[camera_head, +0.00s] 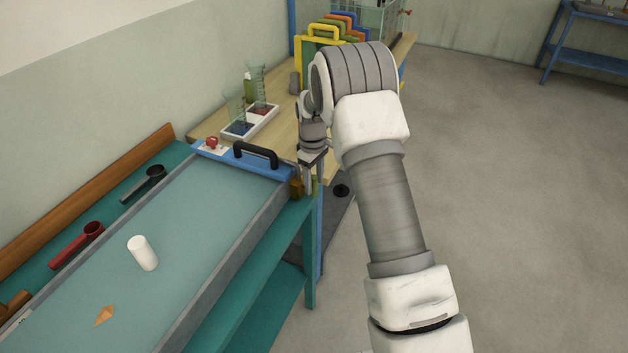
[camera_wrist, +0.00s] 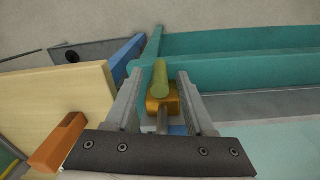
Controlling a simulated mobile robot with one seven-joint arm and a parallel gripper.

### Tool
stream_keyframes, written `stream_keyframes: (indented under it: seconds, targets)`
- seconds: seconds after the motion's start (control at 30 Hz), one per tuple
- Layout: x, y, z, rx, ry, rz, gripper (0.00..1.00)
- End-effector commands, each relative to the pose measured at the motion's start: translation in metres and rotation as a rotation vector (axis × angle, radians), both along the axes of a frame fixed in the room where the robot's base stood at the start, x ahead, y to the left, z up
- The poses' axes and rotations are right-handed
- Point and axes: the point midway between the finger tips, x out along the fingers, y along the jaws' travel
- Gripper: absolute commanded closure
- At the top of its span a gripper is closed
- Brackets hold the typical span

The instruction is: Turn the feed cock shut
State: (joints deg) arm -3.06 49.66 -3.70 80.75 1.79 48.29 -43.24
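The feed cock (camera_wrist: 163,102) has a brass-coloured body and a rounded olive-green handle (camera_wrist: 160,76). In the wrist view it sits between my fingers, the handle pointing up the picture, with a grey stem below it. In the head view the brass part (camera_head: 296,187) shows at the near right corner of the flume end, partly hidden by my fingers. My gripper (camera_wrist: 158,82) is open, one finger on each side of the cock. The left finger stands clear; I cannot tell whether the right one touches. In the head view my gripper (camera_head: 308,188) points down at this corner.
The flume (camera_head: 190,220) holds a white cylinder (camera_head: 142,253) and an orange piece (camera_head: 104,316). Its blue end bar (camera_head: 225,158) carries a black handle (camera_head: 256,155) and a red knob (camera_head: 211,143). A wooden bench with a glassware tray (camera_head: 262,125) stands behind. Floor to the right is free.

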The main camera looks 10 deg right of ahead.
Motion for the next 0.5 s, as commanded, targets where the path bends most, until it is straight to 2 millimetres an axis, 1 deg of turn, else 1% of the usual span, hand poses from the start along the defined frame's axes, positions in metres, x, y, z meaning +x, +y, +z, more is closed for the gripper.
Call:
stream_keyframes:
  seconds: [0.03, 0.17, 0.2, 0.3, 0.5]
  targets:
    - [0.0, 0.0, 0.0001, 0.0, 0.0, 0.0, 0.53]
    - [0.0, 0.0, 0.0002, 0.0, 0.0, 0.0, 0.76]
    - [0.0, 0.0, 0.0003, 0.0, 0.0, 0.0, 0.83]
    - [0.0, 0.0, 0.0003, 0.0, 0.0, 0.0, 1.0]
    - [0.0, 0.0, 0.0004, 0.0, 0.0, 0.0, 1.0]
